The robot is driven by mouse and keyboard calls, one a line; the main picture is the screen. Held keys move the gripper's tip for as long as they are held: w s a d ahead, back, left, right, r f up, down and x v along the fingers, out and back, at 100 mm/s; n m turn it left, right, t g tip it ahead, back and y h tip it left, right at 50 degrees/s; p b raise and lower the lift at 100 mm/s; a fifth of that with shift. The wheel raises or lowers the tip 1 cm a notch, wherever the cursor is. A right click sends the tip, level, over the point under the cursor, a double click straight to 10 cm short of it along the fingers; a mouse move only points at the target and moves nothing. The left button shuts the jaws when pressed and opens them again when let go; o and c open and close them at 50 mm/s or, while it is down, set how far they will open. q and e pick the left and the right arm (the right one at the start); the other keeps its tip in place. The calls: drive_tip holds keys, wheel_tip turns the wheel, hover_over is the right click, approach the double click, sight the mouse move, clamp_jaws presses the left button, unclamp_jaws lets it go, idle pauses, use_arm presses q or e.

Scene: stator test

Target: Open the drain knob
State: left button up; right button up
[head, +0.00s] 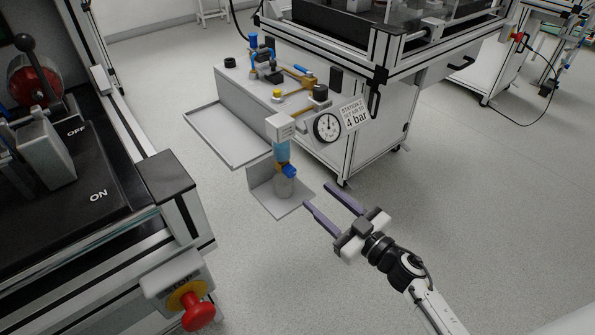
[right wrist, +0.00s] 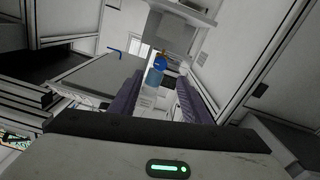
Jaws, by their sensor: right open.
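The drain knob (head: 290,171) is a small blue part under the light-blue bowl (head: 282,151) of an upright air filter unit. A clear jar (head: 284,188) stands just below the knob. My right gripper (head: 317,195) is open and empty, to the right of the knob and jar and apart from them, its fingers pointing toward them. In the right wrist view a dark blue part, likely the knob (right wrist: 160,62), and the light-blue bowl (right wrist: 153,77) show between the purple fingers. My left gripper is out of view.
A gauge (head: 327,127) and a "4 bar" sign (head: 354,116) are mounted close to the filter. A grey shelf (head: 265,203) lies under the jar. A bench with a red stop button (head: 198,315) stands at left. The floor (head: 480,220) at right is clear.

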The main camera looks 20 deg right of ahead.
sight(293, 174)
drive_tip(key=b+x, duration=0.2)
drive_tip(key=x, duration=0.7)
drive_tip(key=shift+w+a+f, duration=0.1)
drive_tip(key=shift+w+a, duration=0.05)
drive_tip(key=shift+w, duration=0.15)
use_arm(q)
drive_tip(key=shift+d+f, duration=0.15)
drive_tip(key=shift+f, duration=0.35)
use_arm(e)
drive_tip(key=c, duration=1)
drive_tip(key=shift+c, duration=0.2)
